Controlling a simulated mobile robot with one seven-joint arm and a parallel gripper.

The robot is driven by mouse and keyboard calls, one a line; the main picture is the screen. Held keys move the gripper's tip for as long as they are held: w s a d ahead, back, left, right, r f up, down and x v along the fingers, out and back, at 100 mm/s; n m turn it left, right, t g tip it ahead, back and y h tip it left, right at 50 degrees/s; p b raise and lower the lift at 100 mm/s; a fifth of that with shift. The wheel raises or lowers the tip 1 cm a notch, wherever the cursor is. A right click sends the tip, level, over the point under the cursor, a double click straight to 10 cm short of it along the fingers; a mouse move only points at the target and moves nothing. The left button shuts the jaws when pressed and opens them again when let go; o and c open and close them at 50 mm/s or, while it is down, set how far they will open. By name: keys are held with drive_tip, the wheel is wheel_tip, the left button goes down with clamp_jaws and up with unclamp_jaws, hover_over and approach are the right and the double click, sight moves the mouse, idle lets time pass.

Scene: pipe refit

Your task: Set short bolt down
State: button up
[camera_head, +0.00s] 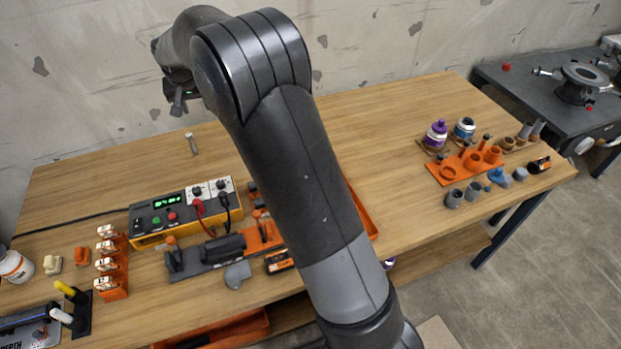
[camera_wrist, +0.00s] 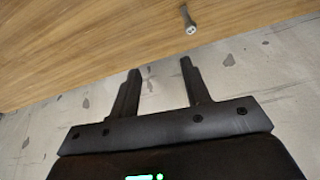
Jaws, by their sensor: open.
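The short bolt (camera_head: 191,143) is a small grey bolt on the bare wooden table near its back edge, left of my arm. It also shows at the top of the wrist view (camera_wrist: 187,19), apart from the fingers. My gripper (camera_head: 178,104) is raised behind the bolt, against the wall and partly hidden by my arm. In the wrist view my gripper (camera_wrist: 160,78) has its two dark fingers spread apart with nothing between them.
A yellow-edged power supply (camera_head: 183,213) with cables stands at the front left. Orange clip holders (camera_head: 110,262) are further left. An orange pipe-fitting rack (camera_head: 464,165) stands at the right. The table (camera_head: 90,170) around the bolt is clear. A concrete wall (camera_head: 90,60) is behind.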

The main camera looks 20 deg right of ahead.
drive_tip(key=s+d+r, duration=0.6)
drive_tip(key=s, duration=0.4)
drive_tip(key=s+d+r, duration=0.5)
drive_tip(key=s+r, duration=0.2)
drive_tip(key=s, duration=0.4)
drive_tip(key=s+d+f, duration=0.2)
drive_tip(key=s, duration=0.9)
drive_tip(key=s+d+f+n+t, duration=0.1)
drive_tip(key=s+d+f, duration=0.1)
drive_tip(key=s, duration=1)
drive_tip(key=shift+s+d, duration=0.15)
drive_tip(key=shift+d, duration=0.55)
